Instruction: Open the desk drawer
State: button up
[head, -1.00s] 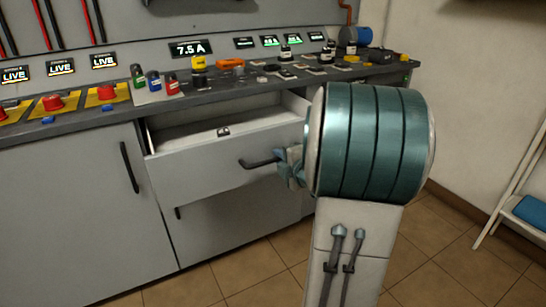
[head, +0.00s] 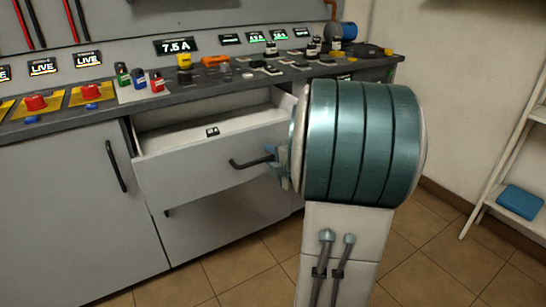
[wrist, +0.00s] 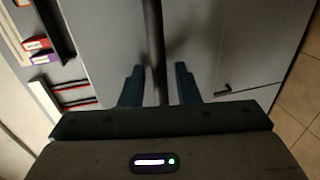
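The desk drawer (head: 200,172) is grey and stands partly pulled out below the desktop. Its pale interior shows, with a small dark item (head: 212,132) inside. The black bar handle (head: 250,162) is on its front; it also shows in the wrist view (wrist: 153,35). My gripper (head: 277,168) is at the right end of the handle, largely hidden behind my arm in the head view. In the wrist view my gripper (wrist: 158,84) has its two fingers apart, one on each side of the handle bar, with visible gaps.
The desktop (head: 110,111) carries buttons, small bottles and switches. A cabinet door (head: 70,205) is left of the drawer, and another grey front (head: 215,225) is below it. A white shelf (head: 510,150) with a blue item stands at right. Tiled floor (head: 430,240) is clear.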

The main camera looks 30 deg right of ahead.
jog(key=p+v, duration=0.1)
jog(key=v, duration=1.2)
jog(key=shift+s+p, duration=0.4)
jog(key=shift+r, duration=0.1)
